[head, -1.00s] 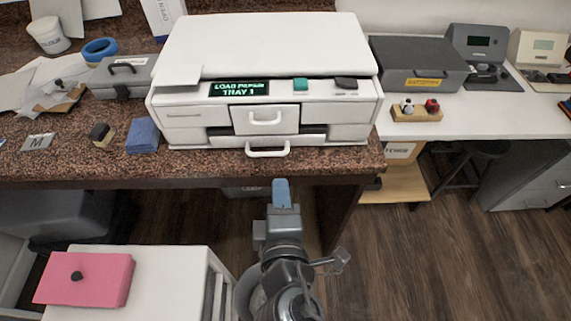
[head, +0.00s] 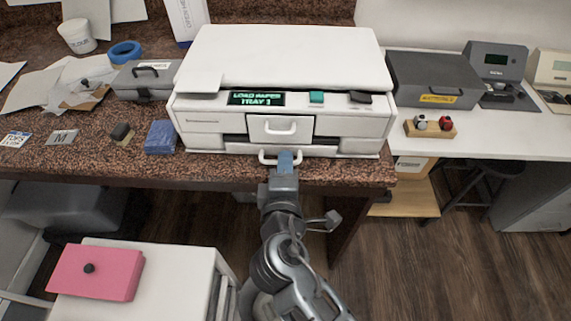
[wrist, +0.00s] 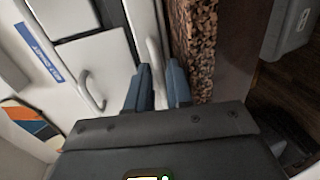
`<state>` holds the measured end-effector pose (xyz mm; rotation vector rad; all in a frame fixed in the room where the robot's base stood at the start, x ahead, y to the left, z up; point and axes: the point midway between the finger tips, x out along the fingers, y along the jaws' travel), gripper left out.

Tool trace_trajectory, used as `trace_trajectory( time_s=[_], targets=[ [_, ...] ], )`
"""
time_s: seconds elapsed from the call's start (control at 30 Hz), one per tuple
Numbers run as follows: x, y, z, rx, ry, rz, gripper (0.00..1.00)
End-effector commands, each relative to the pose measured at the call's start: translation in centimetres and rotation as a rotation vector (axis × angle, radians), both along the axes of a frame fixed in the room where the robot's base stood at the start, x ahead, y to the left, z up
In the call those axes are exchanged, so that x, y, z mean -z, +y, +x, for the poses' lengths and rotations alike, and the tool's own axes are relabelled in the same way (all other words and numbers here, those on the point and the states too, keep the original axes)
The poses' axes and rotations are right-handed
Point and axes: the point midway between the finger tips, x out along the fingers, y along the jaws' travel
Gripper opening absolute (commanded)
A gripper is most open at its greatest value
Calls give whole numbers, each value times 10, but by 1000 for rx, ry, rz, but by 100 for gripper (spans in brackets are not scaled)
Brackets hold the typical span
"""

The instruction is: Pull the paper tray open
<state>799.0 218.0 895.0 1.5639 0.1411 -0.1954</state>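A white printer (head: 285,60) stands on the counter, its small display reading "LOAD PAPER TRAY 1". The low paper tray has a white handle (head: 266,158) at the counter's front edge. A panel handle (head: 280,131) sits above it. My gripper (head: 285,160) is at the right part of the tray handle and hides some of it. In the wrist view, the two blue fingers of my gripper (wrist: 158,84) are apart, with the white tray handle (wrist: 152,58) at the gap between them. Whether they touch it, I cannot tell. The panel handle (wrist: 92,92) is left of the fingers.
The granite counter (head: 60,178) lies under the printer, its edge close to my gripper. A pink box (head: 115,275) lies on a white cabinet (head: 185,265) at lower left. A blue pad (head: 160,137) and a grey case (head: 145,80) are left of the printer. Floor at right is open.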

Motion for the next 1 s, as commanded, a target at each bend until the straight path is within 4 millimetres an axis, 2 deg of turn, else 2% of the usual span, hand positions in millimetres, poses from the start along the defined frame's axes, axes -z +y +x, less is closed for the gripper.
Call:
trace_trajectory(
  time_s=[0.13,0.37,1.0],
  targets=[
    [0,0,0,0,0,0,20],
    [0,0,0,0,0,0,0],
    [0,0,-1,0,1,0,0]
  ],
)
